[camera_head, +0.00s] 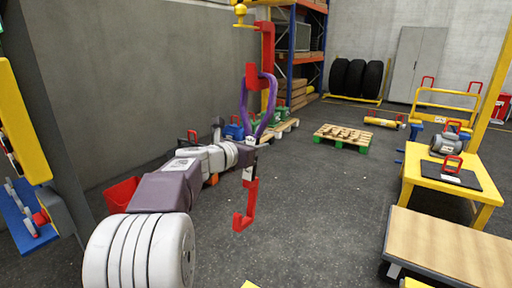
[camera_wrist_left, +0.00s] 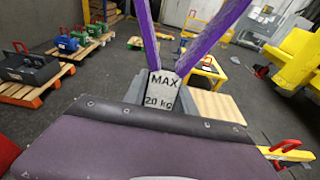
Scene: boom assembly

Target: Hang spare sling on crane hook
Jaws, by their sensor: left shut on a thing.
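A purple sling (camera_head: 272,92) stands as an upright loop above my left gripper (camera_head: 248,150), which is shut on its lower end. In the left wrist view, two purple straps (camera_wrist_left: 215,32) rise from a white "MAX 20 kg" tag (camera_wrist_left: 162,90) at the jaws. A smaller red hook (camera_head: 243,208) hangs below the gripper. The red crane hook (camera_head: 267,45) is above, and its tip overlaps the top of the loop in the head view. I cannot tell whether the loop is around the hook or only lined up with it. My right gripper is not in view.
A yellow hoist part (camera_head: 240,12) is at the top. A yellow table (camera_head: 425,173) and a wooden-topped cart (camera_head: 450,245) stand at right. A pallet (camera_head: 343,136) lies farther back. A grey wall runs along the left. The middle floor is clear.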

